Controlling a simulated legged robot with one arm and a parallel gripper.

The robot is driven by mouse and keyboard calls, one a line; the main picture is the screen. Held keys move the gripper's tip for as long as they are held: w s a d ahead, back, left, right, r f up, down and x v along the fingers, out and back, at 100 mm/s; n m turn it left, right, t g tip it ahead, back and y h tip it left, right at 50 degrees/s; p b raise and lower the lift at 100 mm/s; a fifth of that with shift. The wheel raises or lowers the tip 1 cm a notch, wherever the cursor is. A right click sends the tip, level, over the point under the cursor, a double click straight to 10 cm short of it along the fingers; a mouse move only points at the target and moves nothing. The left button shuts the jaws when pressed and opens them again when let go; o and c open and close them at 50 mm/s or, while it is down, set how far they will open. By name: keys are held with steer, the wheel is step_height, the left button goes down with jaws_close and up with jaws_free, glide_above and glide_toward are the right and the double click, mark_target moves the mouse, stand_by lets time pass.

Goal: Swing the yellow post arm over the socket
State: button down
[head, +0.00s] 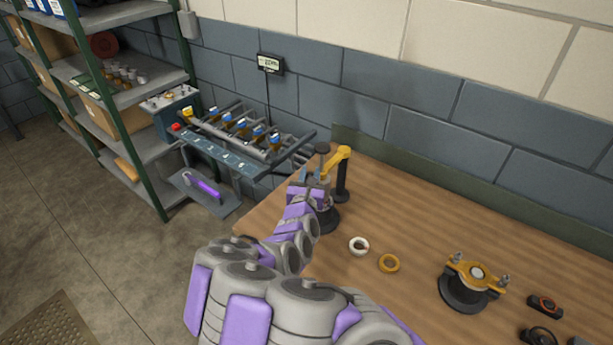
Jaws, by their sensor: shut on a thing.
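The yellow post arm (336,163) sits on top of a black post (343,184) near the back left part of the bench. Its free end points down and left, toward a dark upright rod with a round knob (322,148). My gripper (317,178) is at that free end and shut on the post arm, though my own wrist hides most of the contact. Below my gripper is a round black base (327,218), partly hidden by my arm; I cannot tell if it is the socket.
On the wooden bench (420,220) lie a white ring (359,246) and an orange ring (389,263). A black round housing with a yellow flange (473,279) stands at the right. A rack of blue-capped parts (240,135) stands left of the bench. The bench's back right is clear.

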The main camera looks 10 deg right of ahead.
stand_by(0.3)
steer(key=c, duration=1)
jaws_free()
steer(key=shift+s, duration=0.1)
steer(key=shift+p+v, duration=7.9)
steer(key=shift+v, duration=0.75)
steer(key=shift+a, duration=0.15)
